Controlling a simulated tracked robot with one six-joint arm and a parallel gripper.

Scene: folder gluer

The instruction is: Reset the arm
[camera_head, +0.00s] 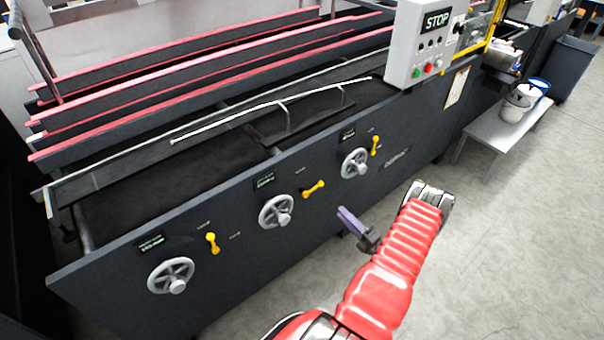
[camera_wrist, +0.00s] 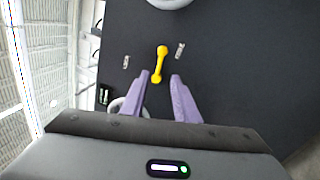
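My red arm reaches from the bottom of the head view toward the dark machine. My gripper (camera_head: 347,216), with purple fingers, is in front of the machine's panel, below the right handwheel (camera_head: 354,163). In the wrist view, the two purple fingers of my gripper (camera_wrist: 160,80) stand apart with nothing held between them. A yellow lever (camera_wrist: 160,64) on the dark panel shows just beyond the fingertips. I cannot tell how far it is from them, and no contact is visible.
The panel (camera_head: 240,265) carries several handwheels and yellow levers (camera_head: 313,189). A grey control box (camera_head: 418,45) with a STOP sign stands above it. A low bench (camera_head: 490,130) with tubs (camera_head: 517,103) is at right. The floor (camera_head: 510,250) at lower right is clear.

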